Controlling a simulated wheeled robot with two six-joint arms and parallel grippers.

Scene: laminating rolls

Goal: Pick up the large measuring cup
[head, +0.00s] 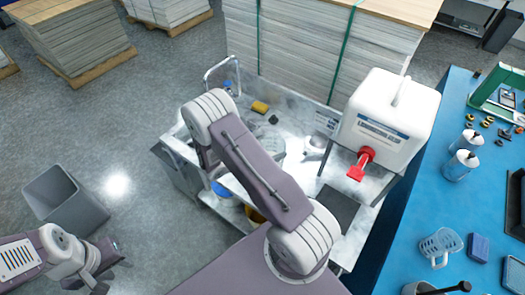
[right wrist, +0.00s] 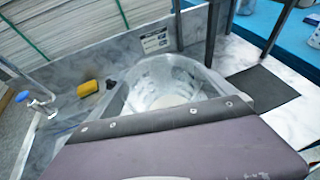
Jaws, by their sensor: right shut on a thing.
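A large clear measuring cup (right wrist: 165,82) shows in the right wrist view, just beyond my right gripper, whose purple-grey body fills the lower part. The gripper is shut on the cup; its fingertips and the exact contact are largely hidden. In the head view my right arm covers most of the sink area, and a clear round form, probably the cup (head: 295,146), shows just right of the arm. The right fingertips are hidden there. My left gripper (head: 118,270) is low at the left, above the floor, empty with its fingers apart.
A yellow sponge (head: 260,107) and a faucet (head: 222,65) are behind. A grey bin (head: 65,195) stands left. The blue table (head: 415,200) at right holds a smaller jug (head: 440,243).

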